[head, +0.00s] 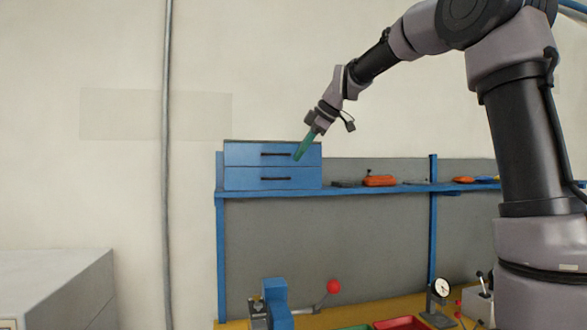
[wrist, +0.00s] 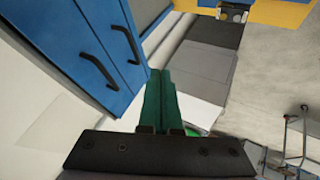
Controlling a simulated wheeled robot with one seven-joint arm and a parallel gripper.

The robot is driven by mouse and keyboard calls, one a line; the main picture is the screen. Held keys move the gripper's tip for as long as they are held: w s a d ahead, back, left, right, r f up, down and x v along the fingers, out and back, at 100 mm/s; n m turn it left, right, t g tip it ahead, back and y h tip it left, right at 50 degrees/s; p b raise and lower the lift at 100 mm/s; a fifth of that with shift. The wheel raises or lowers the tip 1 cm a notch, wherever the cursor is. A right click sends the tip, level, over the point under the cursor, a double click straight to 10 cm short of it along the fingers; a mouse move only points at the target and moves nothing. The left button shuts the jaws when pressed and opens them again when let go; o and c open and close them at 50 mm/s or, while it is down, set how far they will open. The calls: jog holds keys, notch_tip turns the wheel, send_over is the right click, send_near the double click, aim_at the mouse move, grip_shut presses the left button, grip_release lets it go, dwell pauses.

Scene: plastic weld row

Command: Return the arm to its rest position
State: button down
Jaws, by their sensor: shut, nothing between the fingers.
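My gripper (head: 301,148) has green fingers and hangs from my outstretched arm in the head view. It points down and left, in front of the blue drawer cabinet (head: 240,156) as seen from the head. In the wrist view, the two green fingers (wrist: 159,80) lie side by side, closed together and empty. The blue cabinet (wrist: 75,45) with its two dark handles fills the upper left of the wrist view. I cannot tell the exact gap between the fingertips and the cabinet.
A blue shelf (head: 390,189) carries the cabinet and an orange item (head: 379,180). Below, a yellow bench (head: 340,317) holds a blue device with a red-knobbed lever (head: 333,286), a dial gauge (head: 441,287) and a red tray (head: 400,324). A grey box (head: 60,285) stands at left.

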jog(key=shift+s+d+r, duration=0.1)
jog(key=shift+d, duration=0.05)
jog(key=s+d+f+m+h, duration=0.1)
jog(key=s+d+f+m, duration=0.3)
jog(key=s, duration=0.5)
jog(key=s+d+f+m+t+h, duration=0.1)
jog(key=s+d+f+m, duration=0.4)
jog(key=s+d+m, duration=0.3)
jog(key=s+d+f+m+t+h, duration=0.1)
jog(key=s+d+f+m, duration=0.4)
jog(key=s+m, duration=0.6)
jog(key=shift+s+d+h, duration=0.2)
jog(key=shift+d+h, duration=0.4)
jog(key=shift+d, duration=0.2)
